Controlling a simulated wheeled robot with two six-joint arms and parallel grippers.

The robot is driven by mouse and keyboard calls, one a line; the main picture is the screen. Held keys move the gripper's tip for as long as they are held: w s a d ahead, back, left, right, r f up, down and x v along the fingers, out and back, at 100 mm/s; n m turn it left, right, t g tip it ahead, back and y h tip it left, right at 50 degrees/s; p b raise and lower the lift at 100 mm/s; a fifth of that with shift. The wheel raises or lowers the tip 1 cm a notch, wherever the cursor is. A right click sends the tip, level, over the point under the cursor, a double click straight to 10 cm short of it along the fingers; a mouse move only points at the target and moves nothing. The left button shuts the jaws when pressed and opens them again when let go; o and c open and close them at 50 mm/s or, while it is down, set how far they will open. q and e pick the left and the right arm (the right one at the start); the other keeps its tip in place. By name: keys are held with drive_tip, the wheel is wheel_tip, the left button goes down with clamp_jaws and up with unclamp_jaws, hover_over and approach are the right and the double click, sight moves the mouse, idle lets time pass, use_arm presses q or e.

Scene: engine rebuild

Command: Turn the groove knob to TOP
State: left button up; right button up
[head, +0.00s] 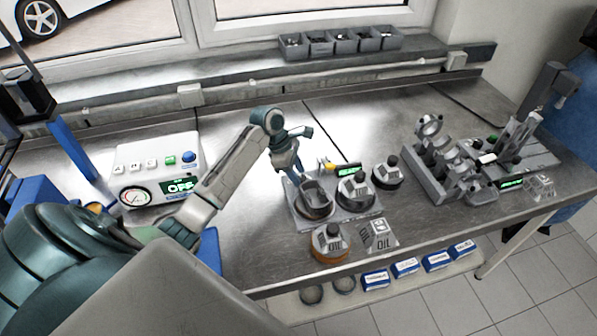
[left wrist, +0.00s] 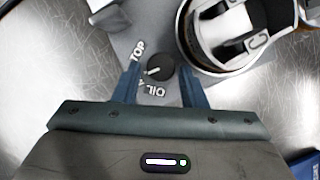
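The groove knob (left wrist: 160,68) is black and round with a white pointer mark, on a grey plate (left wrist: 157,24) in the left wrist view. The mark points left and slightly down. The TOP label (left wrist: 137,50) is at the knob's upper left and the OIL label (left wrist: 153,90) just below it; another label is partly hidden by the left finger. My left gripper (left wrist: 158,70) is open, its blue fingers on either side of the knob with small gaps. In the head view my left gripper (head: 297,172) is low over the plate and hides the knob. My right gripper is not in view.
A metal piston-like part (left wrist: 228,35) stands close to the right finger. In the head view, several round parts, including an OIL one (head: 330,243), surround the plate.

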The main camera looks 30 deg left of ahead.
use_arm(q)
drive_tip(key=shift+d+f, duration=0.15)
drive_tip(key=shift+f, duration=0.25)
drive_tip(key=shift+d+f, duration=0.1)
drive_tip(key=shift+f, duration=0.15)
drive_tip(key=c, duration=0.7)
drive_tip(key=shift+r+p, duration=0.1)
drive_tip(key=shift+p, duration=0.25)
drive_tip(key=shift+w+r+m+g+p, duration=0.15)
drive_tip(key=shift+m+g+p, duration=0.25)
drive_tip(key=shift+m+p, duration=0.6)
drive_tip(key=shift+w+m+g+p, duration=0.1)
drive_tip(key=shift+m+g+p, duration=0.3)
drive_tip(key=shift+m+p, duration=0.75)
drive_tip(key=shift+w+m+g, duration=0.1)
drive_tip(key=shift+m+g, duration=0.3)
drive_tip(key=shift+m, duration=0.45)
drive_tip(key=shift+f+m+g+p, duration=0.2)
drive_tip(key=shift+m+g+p, duration=0.1)
drive_tip(key=shift+m, duration=0.6)
drive_tip(key=shift+w+m+g, duration=0.1)
drive_tip(key=shift+m+g, duration=0.4)
drive_tip(key=shift+m, duration=1)
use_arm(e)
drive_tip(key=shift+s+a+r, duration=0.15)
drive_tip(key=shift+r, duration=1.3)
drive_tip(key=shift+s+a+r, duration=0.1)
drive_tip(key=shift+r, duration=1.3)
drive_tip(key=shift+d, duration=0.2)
